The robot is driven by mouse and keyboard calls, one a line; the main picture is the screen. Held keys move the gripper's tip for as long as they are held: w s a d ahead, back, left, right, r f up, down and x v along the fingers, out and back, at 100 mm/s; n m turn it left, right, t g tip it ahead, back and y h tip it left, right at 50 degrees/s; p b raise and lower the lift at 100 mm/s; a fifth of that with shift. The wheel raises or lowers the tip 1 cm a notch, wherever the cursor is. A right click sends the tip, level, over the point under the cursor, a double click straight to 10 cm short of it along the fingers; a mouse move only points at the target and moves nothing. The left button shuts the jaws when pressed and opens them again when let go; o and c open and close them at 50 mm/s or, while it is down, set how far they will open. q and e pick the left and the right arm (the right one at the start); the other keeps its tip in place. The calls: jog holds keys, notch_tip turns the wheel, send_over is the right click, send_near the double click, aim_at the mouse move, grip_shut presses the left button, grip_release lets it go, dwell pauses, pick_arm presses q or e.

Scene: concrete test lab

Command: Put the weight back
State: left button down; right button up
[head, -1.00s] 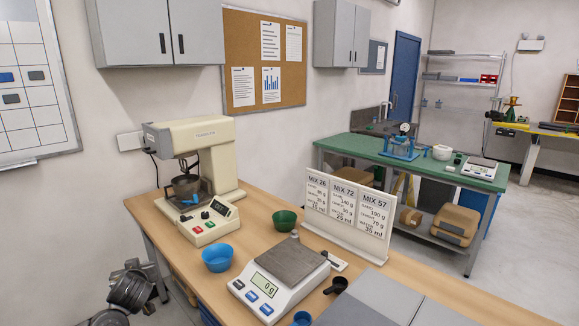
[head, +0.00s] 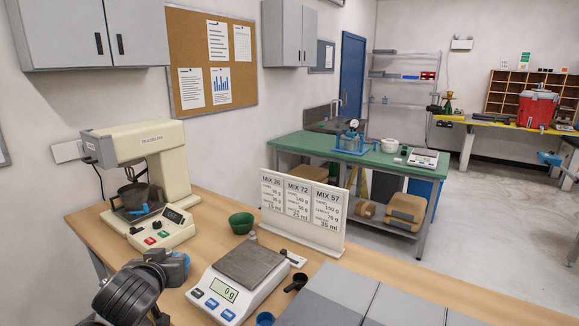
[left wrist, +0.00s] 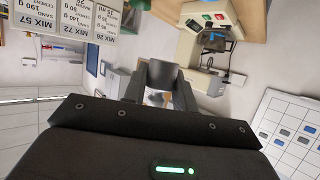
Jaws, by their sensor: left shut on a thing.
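My left gripper (head: 166,262) is low at the left of the bench in the head view, in front of the mixer. In the left wrist view the left gripper (left wrist: 161,92) is shut on a grey cylindrical weight (left wrist: 163,75) between its fingers. The gripper is to the left of the white scale (head: 222,293), apart from it. The scale's grey plate (head: 250,264) is bare and its display reads 0 g. A small grey metal piece (head: 252,236) stands just behind the plate. My right gripper is not in view.
A mixer (head: 150,175) stands at the back left. A green bowl (head: 241,223) and mix sign (head: 303,210) stand behind the scale. A black scoop (head: 297,282) and grey panels (head: 370,298) lie to the right. A blue bowl is mostly hidden behind my gripper.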

pick_arm(q)
jog(key=s+d+r+m+h, duration=0.1)
jog(key=s+d+r, duration=0.2)
jog(key=d+r, duration=0.15)
jog(key=shift+h, duration=0.3)
jog(key=shift+s+d+f+b, duration=0.1)
jog(key=shift+d+f+b, duration=0.05)
jog(key=shift+f+b, duration=1.15)
jog(key=shift+s+d+f+b, duration=0.1)
jog(key=shift+f+b, duration=0.95)
jog(key=shift+f, duration=0.3)
jog(key=shift+f, duration=0.1)
